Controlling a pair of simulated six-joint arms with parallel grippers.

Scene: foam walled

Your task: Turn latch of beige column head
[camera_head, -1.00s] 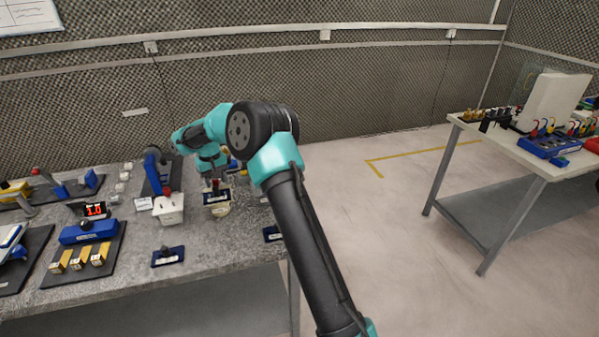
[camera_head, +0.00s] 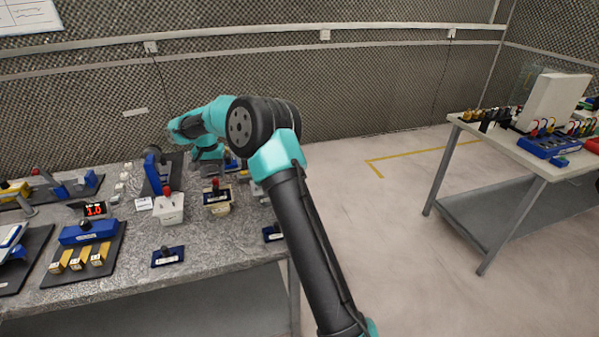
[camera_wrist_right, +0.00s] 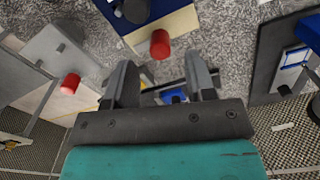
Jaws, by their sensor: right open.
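The beige column head (camera_head: 217,208) stands on the workbench with a dark blue labelled plate and an upright red-tipped latch (camera_head: 215,184). In the right wrist view I take the beige block (camera_wrist_right: 165,32) at the top centre, with its red tip (camera_wrist_right: 160,43), to be the same head. My right gripper (camera_wrist_right: 163,75) is open and empty, its fingertips apart from the red tip. In the head view the right wrist is behind the column head and the fingers are hidden. My left gripper is not in view.
A white block (camera_head: 169,209) with a red-tipped lever stands left of the column head. A blue device on a dark base (camera_head: 155,172) is behind it. A small blue plate (camera_head: 168,256) lies in front. Another red-tipped block (camera_wrist_right: 45,65) shows left in the wrist view.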

